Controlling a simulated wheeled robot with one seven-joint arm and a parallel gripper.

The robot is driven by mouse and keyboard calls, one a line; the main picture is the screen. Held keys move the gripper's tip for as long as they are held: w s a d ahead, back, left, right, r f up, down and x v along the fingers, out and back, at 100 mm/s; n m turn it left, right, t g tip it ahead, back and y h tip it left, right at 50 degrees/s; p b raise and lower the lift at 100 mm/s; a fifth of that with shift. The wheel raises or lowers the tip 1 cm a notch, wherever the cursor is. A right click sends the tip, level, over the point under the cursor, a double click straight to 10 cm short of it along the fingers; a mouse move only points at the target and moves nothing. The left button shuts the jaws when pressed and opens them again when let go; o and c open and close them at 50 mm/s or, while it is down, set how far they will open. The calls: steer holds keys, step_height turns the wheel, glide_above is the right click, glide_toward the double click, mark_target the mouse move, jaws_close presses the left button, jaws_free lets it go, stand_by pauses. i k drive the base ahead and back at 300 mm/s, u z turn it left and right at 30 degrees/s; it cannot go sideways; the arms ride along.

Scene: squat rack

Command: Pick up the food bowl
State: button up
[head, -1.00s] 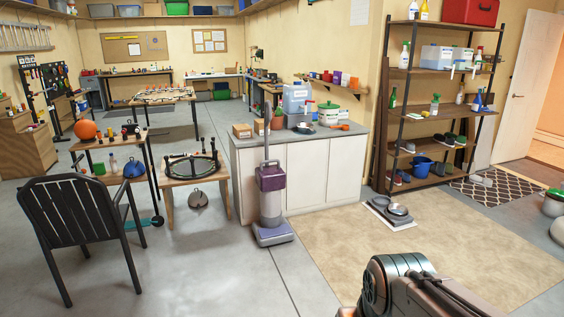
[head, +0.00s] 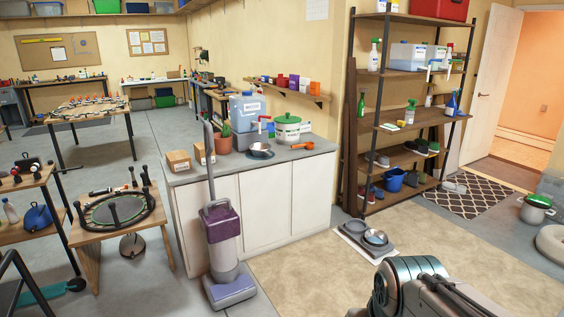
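A metal bowl (head: 260,150) sits on the grey countertop (head: 225,167), in front of a white pot with a green lid (head: 287,128). On the floor in front of the shelf, a pale mat (head: 372,252) holds a shiny silver bowl (head: 376,237) and a darker grey bowl (head: 355,227) side by side. I cannot tell from the picture which of these is the food bowl. Part of my arm shows at the bottom right. My gripper is not in view.
An upright purple vacuum (head: 223,240) stands in front of the cabinet's left part. An orange scoop (head: 303,145), a blue-labelled jug (head: 247,108) and boxes (head: 178,160) share the counter. A tall shelf (head: 408,72) stands right. The beige rug (head: 310,280) is mostly clear.

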mark_target(263, 152)
steer(key=z, duration=0.1)
steer(key=i, duration=1.85)
steer(key=u, duration=0.3)
steer(key=i, duration=2.55)
steer(key=u, duration=0.25)
